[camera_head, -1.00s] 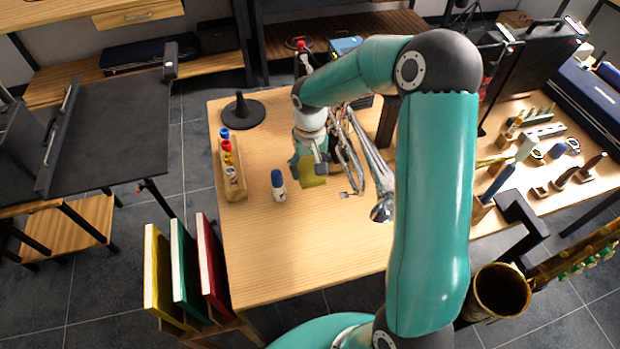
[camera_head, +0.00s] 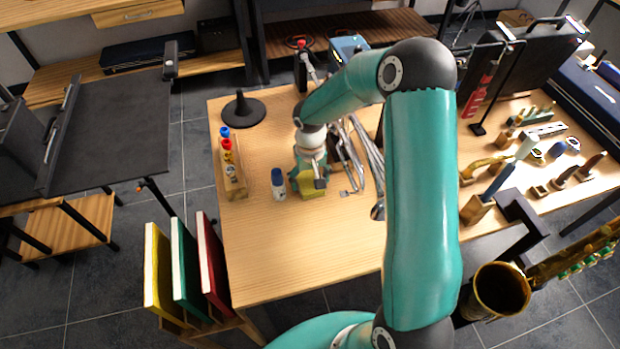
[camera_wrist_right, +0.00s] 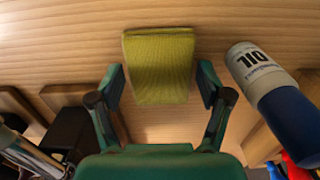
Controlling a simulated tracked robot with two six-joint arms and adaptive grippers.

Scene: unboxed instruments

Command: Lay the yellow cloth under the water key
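The yellow cloth (camera_head: 314,191) is a small folded piece at my right gripper (camera_head: 308,183), on the table left of the silver brass instrument. In the right wrist view the cloth (camera_wrist_right: 160,65) lies between the two spread fingers of the right gripper (camera_wrist_right: 160,78), with a narrow gap at each side. The silver instrument (camera_head: 371,160) lies on the table, partly hidden behind my right arm. A small metal part (camera_head: 345,193) shows near its front end; I cannot tell whether it is the water key. My left gripper is not in view.
A blue-capped oil bottle (camera_head: 278,185) stands close left of the gripper; it also shows in the right wrist view (camera_wrist_right: 262,80). A wooden rack with small bottles (camera_head: 234,180) and a black cone stand (camera_head: 243,110) are further left. The front of the wooden table (camera_head: 300,250) is clear.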

